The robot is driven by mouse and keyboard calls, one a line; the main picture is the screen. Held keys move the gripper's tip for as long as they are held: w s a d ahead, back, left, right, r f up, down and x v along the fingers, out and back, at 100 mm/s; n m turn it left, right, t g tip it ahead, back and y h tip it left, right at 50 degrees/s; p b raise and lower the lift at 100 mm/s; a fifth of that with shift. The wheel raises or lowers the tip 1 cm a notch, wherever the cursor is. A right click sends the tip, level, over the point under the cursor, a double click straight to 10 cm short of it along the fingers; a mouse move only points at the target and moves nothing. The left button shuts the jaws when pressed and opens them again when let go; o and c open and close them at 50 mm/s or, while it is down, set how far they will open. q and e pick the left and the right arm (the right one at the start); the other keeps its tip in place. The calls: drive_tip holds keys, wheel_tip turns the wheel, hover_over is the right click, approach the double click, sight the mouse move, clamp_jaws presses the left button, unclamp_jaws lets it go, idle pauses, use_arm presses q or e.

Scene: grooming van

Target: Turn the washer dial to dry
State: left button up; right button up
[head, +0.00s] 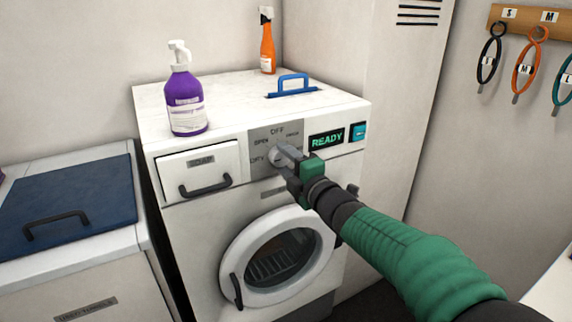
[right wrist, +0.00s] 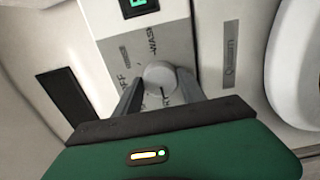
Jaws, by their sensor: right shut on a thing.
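The washer (head: 180,245) is a white machine with a round door. Its dial (head: 274,161) is a light grey knob on a grey panel marked OFF at the top, OPEN and DRY on the left, and a partly blurred label on the right. My right gripper (head: 283,157) is shut on the dial from the front. In the right wrist view the dial (right wrist: 159,77) sits between the two dark fingers of my right gripper (right wrist: 160,88). I cannot tell which mark the dial points to. My left gripper is not in view.
The soap drawer (head: 198,171) is left of the dial, and the round door (head: 278,257) is below.

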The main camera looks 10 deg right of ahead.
drive_tip(key=shift+a+f, duration=0.15)
drive_tip(key=shift+f, duration=0.2)
drive_tip(key=o, duration=1.1)
drive_tip(key=shift+o, duration=1.3)
drive_tip(key=shift+r, duration=0.15)
drive_tip(key=p+v, duration=0.1)
drive_tip(key=v, duration=1.5)
drive_tip(key=shift+s+p, duration=0.4)
